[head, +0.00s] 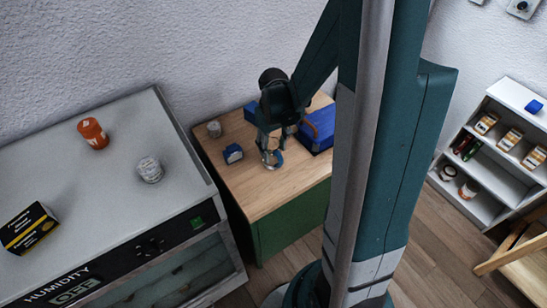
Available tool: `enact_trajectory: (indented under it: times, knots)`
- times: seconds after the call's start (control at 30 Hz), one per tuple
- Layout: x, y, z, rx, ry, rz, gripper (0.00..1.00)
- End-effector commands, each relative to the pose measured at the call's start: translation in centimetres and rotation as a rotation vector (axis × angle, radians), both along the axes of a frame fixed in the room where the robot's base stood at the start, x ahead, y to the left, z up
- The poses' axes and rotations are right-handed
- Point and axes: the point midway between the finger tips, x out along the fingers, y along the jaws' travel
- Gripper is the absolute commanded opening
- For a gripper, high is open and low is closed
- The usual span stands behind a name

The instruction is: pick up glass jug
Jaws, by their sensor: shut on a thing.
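The glass jug (271,160) is a small clear vessel at the wooden top of the green cabinet, near the middle of the picture. My gripper (269,143) reaches down over it from above and is shut on it. The fingers hide part of the jug. I cannot tell whether the jug's bottom touches the wood or is slightly above it.
On the wooden top (262,196) stand a small blue box (233,153), a small grey jar (214,129) and a large blue case (319,128). The humidity cabinet (60,150) at left holds an orange jar (92,133) and a whitish jar (149,169). The wooden top's front is clear.

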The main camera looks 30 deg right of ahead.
Motion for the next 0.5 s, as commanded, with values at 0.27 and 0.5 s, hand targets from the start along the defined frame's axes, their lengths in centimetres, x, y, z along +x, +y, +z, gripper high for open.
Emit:
enact_trajectory:
  times: [0.27,0.5]
  knots:
    - [0.00,0.00,0.02,0.000,0.000,0.000,0.03]
    - [0.01,0.00,0.08,0.000,0.000,0.000,0.03]
